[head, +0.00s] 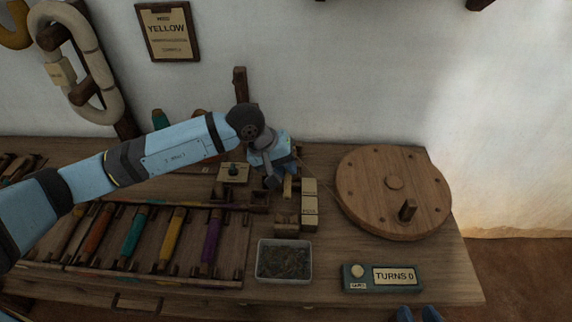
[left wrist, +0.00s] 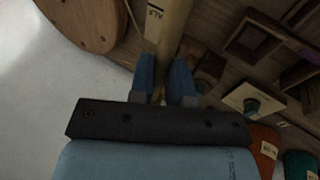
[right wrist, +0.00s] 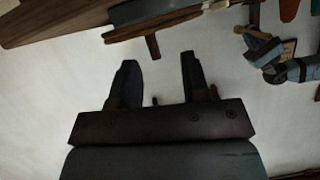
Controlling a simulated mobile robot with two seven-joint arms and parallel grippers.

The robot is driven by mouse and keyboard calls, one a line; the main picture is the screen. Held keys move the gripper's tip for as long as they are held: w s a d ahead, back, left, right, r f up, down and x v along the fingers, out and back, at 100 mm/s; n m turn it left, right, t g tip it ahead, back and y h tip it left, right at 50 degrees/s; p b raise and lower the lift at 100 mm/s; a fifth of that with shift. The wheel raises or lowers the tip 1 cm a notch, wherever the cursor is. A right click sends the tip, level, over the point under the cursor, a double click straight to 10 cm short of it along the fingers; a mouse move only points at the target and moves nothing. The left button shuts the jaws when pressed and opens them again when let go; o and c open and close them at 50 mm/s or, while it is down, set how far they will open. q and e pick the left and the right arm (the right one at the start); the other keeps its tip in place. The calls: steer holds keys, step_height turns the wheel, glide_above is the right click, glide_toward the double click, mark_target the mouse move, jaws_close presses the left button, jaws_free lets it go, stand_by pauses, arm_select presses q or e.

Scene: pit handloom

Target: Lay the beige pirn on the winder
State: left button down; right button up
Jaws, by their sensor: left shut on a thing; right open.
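The winder's large wooden wheel (head: 372,185) with a peg stands to the right. My right gripper (head: 418,314) is open and empty at the bottom edge; its fingers also show in the right wrist view (right wrist: 157,80).
A rack (head: 60,266) with several coloured pirns lies at left. A grey tray (head: 284,277) of dark bits and a counter reading TURNS 0 (head: 383,278) sit at the front. A sign reading YELLOW (head: 168,32) and hanks of yarn (head: 88,55) hang on the wall.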

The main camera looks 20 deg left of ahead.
arm_select(q)
step_height(320, 180, down, 3)
steer(key=shift+r+b, duration=0.1)
steer(key=shift+b, duration=0.4)
step_height(320, 180, down, 2)
steer(key=shift+f+b, duration=0.2)
steer(key=shift+b, duration=0.35)
steer(key=shift+f, duration=0.2)
steer(key=shift+f+b, duration=0.9)
steer(key=shift+b, duration=0.2)
steer(key=shift+f+b, duration=0.45)
steer(key=shift+f, duration=0.1)
arm_select(e)
steer(key=w+a+r+t+y, duration=0.1)
steer(key=a+r+t+y, duration=0.3)
steer(key=r, duration=0.7)
steer(key=shift+w+t, duration=0.4)
steer(key=shift+t, duration=0.2)
steer(key=shift+a+f, duration=0.1)
steer(key=shift+a, duration=0.05)
